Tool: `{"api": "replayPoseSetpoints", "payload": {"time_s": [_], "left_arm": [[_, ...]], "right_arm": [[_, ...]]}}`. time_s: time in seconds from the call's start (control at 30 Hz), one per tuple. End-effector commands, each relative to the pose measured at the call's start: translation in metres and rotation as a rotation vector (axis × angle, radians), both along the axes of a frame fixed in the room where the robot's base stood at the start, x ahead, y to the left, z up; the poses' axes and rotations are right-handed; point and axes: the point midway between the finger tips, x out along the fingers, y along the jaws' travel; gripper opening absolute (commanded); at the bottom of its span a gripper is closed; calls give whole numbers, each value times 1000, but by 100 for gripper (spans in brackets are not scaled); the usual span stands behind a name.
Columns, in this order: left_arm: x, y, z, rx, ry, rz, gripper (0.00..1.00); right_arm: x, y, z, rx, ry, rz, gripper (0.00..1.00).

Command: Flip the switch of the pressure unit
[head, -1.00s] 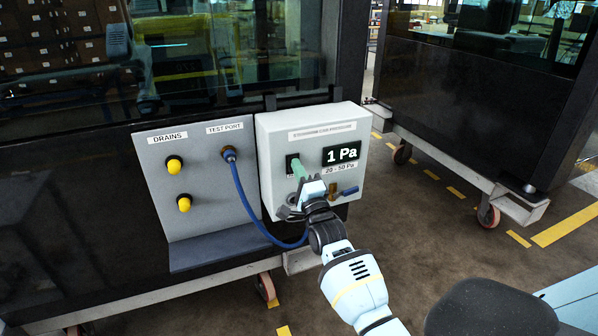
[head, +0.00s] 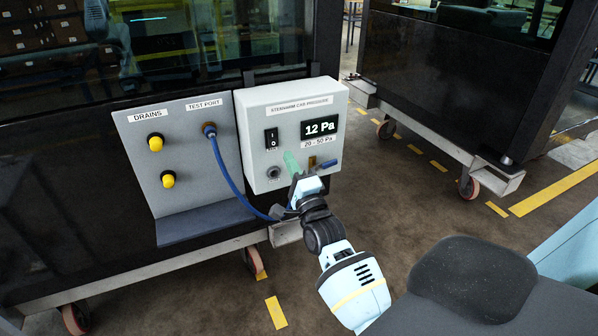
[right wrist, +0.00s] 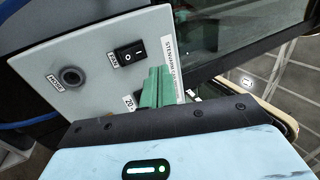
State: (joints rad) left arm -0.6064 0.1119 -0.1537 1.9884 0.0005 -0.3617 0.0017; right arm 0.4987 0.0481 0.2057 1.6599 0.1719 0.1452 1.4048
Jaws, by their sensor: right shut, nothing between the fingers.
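The pressure unit (head: 262,97) is a white box hung on the dark cab wall. Its black rocker switch (head: 271,138) is at the upper left of its face; the switch also shows in the right wrist view (right wrist: 129,53). Its display (head: 320,127) reads 12 Pa, above a "20 - 50 Pa" label. My right gripper (head: 290,160), with green fingers, is shut and empty. In the head view it is below and right of the switch, apart from it. In the right wrist view its fingers (right wrist: 158,86) hide part of the face. My left gripper is not in view.
A grey panel (head: 188,120) with two yellow knobs stands left of the unit. A blue hose (head: 228,178) runs from its test port and loops below the unit. A blue-handled valve (head: 328,164) is on the unit's lower right. Open floor lies to the right.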

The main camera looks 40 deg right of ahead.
Motion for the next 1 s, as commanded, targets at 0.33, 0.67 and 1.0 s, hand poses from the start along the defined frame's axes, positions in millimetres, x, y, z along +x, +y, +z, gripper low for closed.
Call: {"api": "replayPoseSetpoints", "payload": {"time_s": [0.33, 0.67, 1.0], "left_arm": [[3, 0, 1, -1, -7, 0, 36], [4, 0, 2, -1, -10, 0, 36], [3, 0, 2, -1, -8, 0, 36]], "right_arm": [[-35, 8, 0, 0, 1, 0, 0], [-37, 8, 0, 0, 0, 0, 0], [-38, 9, -1, -6, 7, -1, 0]]}}
